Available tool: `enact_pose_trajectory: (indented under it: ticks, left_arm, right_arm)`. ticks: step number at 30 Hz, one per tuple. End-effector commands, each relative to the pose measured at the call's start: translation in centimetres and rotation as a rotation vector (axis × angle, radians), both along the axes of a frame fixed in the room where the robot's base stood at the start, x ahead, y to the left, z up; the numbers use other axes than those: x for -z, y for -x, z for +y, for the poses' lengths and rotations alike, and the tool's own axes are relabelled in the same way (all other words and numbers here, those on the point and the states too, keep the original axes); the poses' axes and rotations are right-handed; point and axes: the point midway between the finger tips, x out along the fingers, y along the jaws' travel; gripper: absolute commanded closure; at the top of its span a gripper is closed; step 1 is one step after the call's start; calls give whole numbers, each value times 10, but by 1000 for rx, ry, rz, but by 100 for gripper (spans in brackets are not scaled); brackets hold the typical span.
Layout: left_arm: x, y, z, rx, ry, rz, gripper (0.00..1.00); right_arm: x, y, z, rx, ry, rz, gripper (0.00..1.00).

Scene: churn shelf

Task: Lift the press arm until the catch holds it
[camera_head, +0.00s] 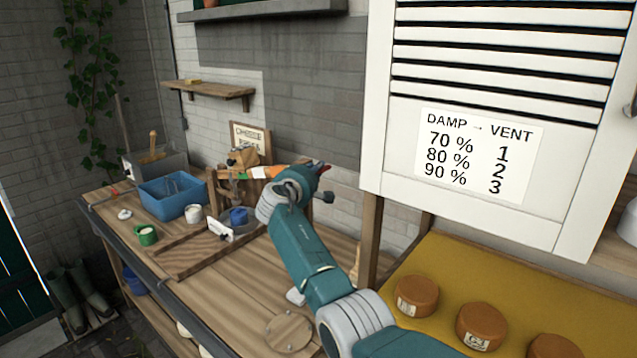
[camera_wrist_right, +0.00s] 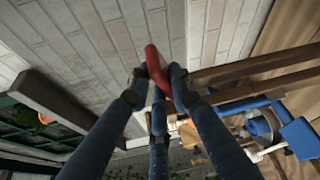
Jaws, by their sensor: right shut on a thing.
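The wooden press (camera_head: 212,190) stands on the bench by the back wall. Its press arm (camera_head: 272,171) has green, white and orange bands and reaches right, close to level. My right gripper (camera_head: 315,176) is at the arm's right end and hides part of it. In the right wrist view, the fingers of my right gripper (camera_wrist_right: 157,84) are shut on the red handle (camera_wrist_right: 156,62), which sticks out past the fingertips. The catch cannot be made out. A blue pot (camera_head: 238,215) stands under the press. My left gripper is not in view.
A blue tub (camera_head: 172,193), a white cup (camera_head: 193,213) and a green pot (camera_head: 146,234) stand left of the press. A white louvred cabinet (camera_head: 375,120) hangs close on the right. Brown cheeses (camera_head: 416,294) lie on a yellow surface at front right.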

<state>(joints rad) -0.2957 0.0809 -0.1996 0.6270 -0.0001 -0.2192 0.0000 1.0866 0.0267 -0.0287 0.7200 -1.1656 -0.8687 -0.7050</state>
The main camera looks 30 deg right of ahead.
Motion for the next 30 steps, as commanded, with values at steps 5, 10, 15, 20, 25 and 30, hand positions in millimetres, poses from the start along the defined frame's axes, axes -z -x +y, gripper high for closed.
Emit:
enact_pose_trajectory:
  ticks: [5,10,15,20,25,30]
  left_arm:
    - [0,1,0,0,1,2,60]
    - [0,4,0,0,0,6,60]
    - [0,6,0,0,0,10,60]
    - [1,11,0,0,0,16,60]
    - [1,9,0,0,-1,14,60]
    - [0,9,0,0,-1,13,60]
  right_arm:
    - [-3,-1,1,-3,3,-5,100]
    - [-3,-1,1,-3,1,-5,71]
    - [-3,0,1,-2,1,-5,71]
    - [-3,1,4,-3,1,-7,71]
    - [-4,11,15,-4,0,-9,71]
    - [-7,30,35,-5,-1,-8,71]
